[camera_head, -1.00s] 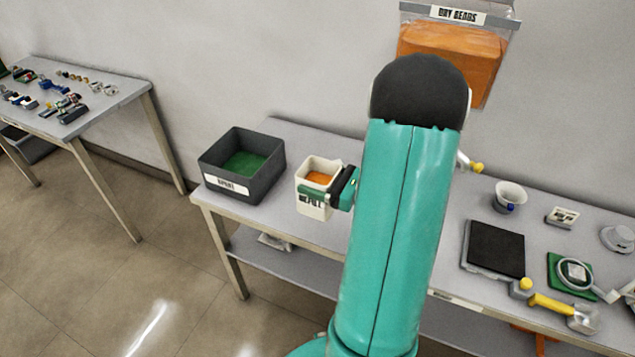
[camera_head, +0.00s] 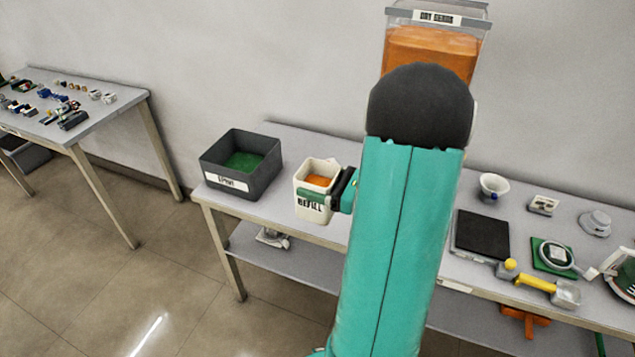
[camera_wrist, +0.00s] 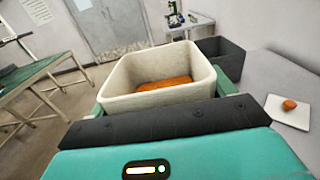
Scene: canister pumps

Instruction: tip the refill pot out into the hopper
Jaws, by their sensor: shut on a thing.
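The refill pot (camera_head: 312,207) is a cream, open-topped pot labelled "REFILL" with orange contents. It is upright in the head view, close to the front edge of the table. My gripper (camera_head: 328,195) is shut on it from the right, with a green finger along its side. In the wrist view the pot (camera_wrist: 155,98) fills the middle, with orange material low inside it. The hopper (camera_head: 430,45), a clear bin labelled "DRY BEADS" and part full of orange, is on the wall behind my arm. My arm hides its lower part.
A dark bin (camera_head: 240,185) with green contents stands left of the pot. A black plate (camera_head: 482,235), a funnel-like cup (camera_head: 493,187) and a yellow-handled scoop (camera_head: 540,285) lie to the right. Another table (camera_head: 70,110) with small parts is at far left.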

